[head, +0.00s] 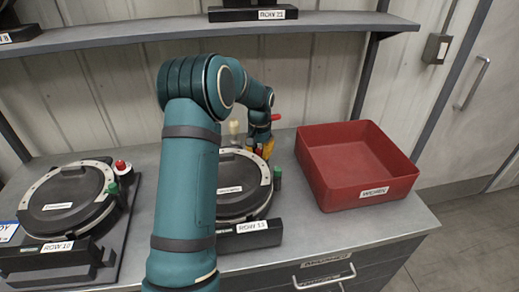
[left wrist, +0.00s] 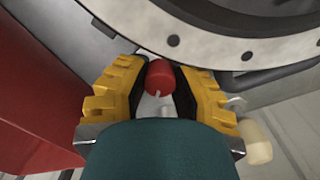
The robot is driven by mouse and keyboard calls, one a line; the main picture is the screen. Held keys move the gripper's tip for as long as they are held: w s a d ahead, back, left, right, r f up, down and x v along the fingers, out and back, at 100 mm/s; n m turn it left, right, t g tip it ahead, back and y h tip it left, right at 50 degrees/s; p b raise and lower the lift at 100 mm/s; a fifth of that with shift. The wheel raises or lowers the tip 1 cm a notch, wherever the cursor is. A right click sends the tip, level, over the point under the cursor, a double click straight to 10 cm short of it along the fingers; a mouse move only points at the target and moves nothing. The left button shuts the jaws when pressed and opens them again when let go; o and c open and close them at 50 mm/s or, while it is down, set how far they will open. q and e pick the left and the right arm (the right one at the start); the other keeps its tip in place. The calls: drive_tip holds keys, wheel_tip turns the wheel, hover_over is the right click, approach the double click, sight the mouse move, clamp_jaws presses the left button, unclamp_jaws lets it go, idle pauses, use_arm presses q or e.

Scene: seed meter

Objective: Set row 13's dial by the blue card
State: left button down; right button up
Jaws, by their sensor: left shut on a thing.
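Row 13's seed meter (head: 240,208), a black round unit with a pale ring scale, stands on the bench behind my left arm, which hides part of it. Its label (head: 252,226) reads ROW 13. My left gripper (head: 264,147) is at the far right side of the meter. In the left wrist view its yellow fingers (left wrist: 158,90) are shut on a red knob (left wrist: 158,77) beside the ring scale (left wrist: 235,52). A green knob (head: 277,173) stands at the meter's right edge. A blue-edged card (head: 8,231) is cut off at the left edge. The right gripper is out of view.
The row 10 meter (head: 68,200) stands at left with red and green knobs. A red open bin (head: 345,180) stands right of row 13. A shelf (head: 180,27) runs above. A cream knob (left wrist: 257,142) is close to my right-hand finger in the wrist view.

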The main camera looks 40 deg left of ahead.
sight(259, 150)
use_arm(q)
drive_tip(key=shift+n+p, duration=0.35)
drive_tip(key=shift+n, duration=0.55)
drive_tip(key=shift+s+f, duration=0.1)
drive_tip(key=c, duration=1)
unclamp_jaws()
wheel_tip(259, 150, up, 12)
